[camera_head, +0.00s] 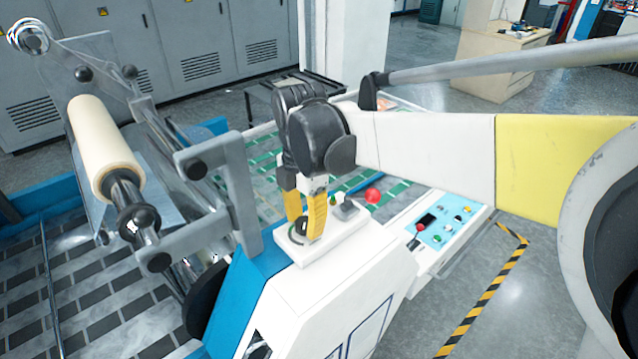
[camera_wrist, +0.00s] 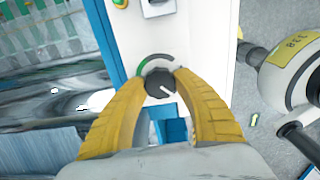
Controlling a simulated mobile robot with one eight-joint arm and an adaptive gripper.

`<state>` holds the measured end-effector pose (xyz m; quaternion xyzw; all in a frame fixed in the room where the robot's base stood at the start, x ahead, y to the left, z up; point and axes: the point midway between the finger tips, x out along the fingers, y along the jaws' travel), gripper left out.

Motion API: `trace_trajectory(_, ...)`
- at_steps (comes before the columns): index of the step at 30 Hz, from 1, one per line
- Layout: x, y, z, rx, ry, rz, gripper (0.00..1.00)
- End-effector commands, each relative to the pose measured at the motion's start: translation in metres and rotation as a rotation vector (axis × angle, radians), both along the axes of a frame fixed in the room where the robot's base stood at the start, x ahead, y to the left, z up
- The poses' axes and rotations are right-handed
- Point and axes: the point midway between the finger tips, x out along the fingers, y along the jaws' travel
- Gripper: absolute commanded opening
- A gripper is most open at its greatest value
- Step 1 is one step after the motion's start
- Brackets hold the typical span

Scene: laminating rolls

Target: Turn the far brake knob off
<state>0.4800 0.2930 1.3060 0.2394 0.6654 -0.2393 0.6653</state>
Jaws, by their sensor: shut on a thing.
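The brake knob (camera_wrist: 159,83) is a dark round dial with a white pointer line, set on a white panel. In the wrist view a green and dark arc (camera_wrist: 155,62) curves around its upper side, and the pointer slants to the lower right. My gripper (camera_wrist: 160,88) has its yellow fingers closed on both sides of the knob. In the head view my gripper (camera_head: 306,232) points down at the white control box (camera_head: 328,242), where its fingers mostly hide the knob.
A red button (camera_head: 372,196) and a grey switch (camera_head: 346,209) sit beside the fingers. A cream roll (camera_head: 103,148) on a shaft stands at left. A blue panel with buttons (camera_head: 440,231) is at right. Grey cabinets (camera_head: 195,45) line the back.

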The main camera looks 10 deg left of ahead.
Motion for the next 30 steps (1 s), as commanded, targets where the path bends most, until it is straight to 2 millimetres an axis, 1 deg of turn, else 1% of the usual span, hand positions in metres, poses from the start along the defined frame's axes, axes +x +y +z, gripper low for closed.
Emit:
trace_trajectory(4, 0.000, 0.000, 0.000, -0.001, 0.001, 0.000, 0.06)
trace_trajectory(5, 0.000, 0.000, 0.000, -0.001, 0.001, 0.000, 0.45)
trace_trajectory(6, 0.000, 0.000, 0.000, -0.001, 0.001, 0.000, 0.57)
trace_trajectory(7, 0.000, 0.000, 0.000, -0.001, 0.001, 0.000, 0.59)
trace_trajectory(15, 0.000, 0.000, 0.000, 0.000, 0.000, -0.001, 0.59)
trace_trajectory(17, 0.000, 0.000, 0.003, 0.000, 0.000, -0.001, 0.59)
trace_trajectory(19, 0.000, 0.000, 0.009, 0.000, 0.000, -0.001, 0.59)
trace_trajectory(23, 0.000, 0.000, 0.032, 0.000, 0.000, -0.001, 0.59)
trace_trajectory(30, 0.000, 0.000, 0.086, 0.000, 0.000, 0.000, 0.59)
